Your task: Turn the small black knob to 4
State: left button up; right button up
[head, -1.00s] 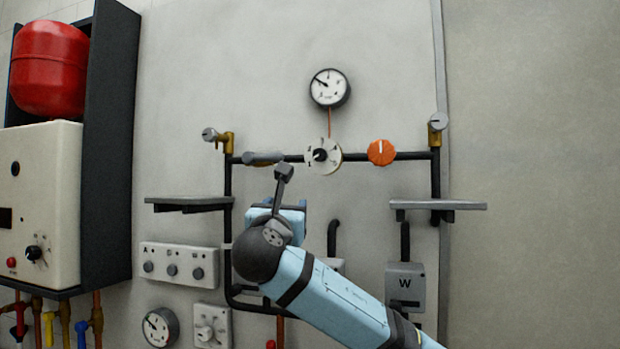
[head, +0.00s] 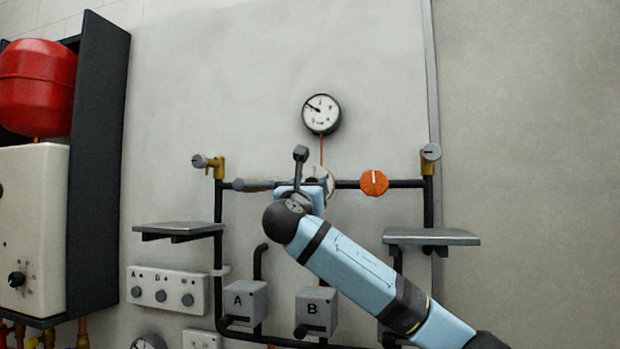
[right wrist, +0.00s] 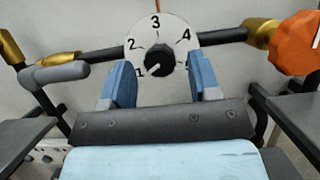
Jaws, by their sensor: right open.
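The small black knob (right wrist: 159,60) sits at the middle of a round white dial (right wrist: 176,28) with numbers around it; 2, 3 and 4 read clearly. Its white mark points to the lower left, below the 2. In the head view the dial (head: 329,180) is mostly hidden behind my right gripper (head: 303,190), and the knob cannot be made out. In the right wrist view my right gripper (right wrist: 160,82) is open, with one blue finger on each side of the knob and visible gaps between. The fingers overlap the dial's lower sides. My left gripper is not in view.
An orange knob (head: 373,183) is right of the dial on the black pipe (head: 405,184). A grey lever handle (head: 252,185) is on the left. A gauge (head: 322,114) hangs above. Grey shelves (head: 178,228) (head: 432,237) jut out lower on both sides.

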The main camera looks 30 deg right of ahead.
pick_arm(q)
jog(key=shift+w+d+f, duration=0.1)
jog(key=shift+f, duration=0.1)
pick_arm(e)
jog(key=shift+x, duration=0.75)
jog(key=shift+c, duration=0.9)
jog(key=c, duration=0.7)
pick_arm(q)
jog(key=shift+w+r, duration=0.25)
pick_arm(e)
jog(key=shift+a, duration=0.1)
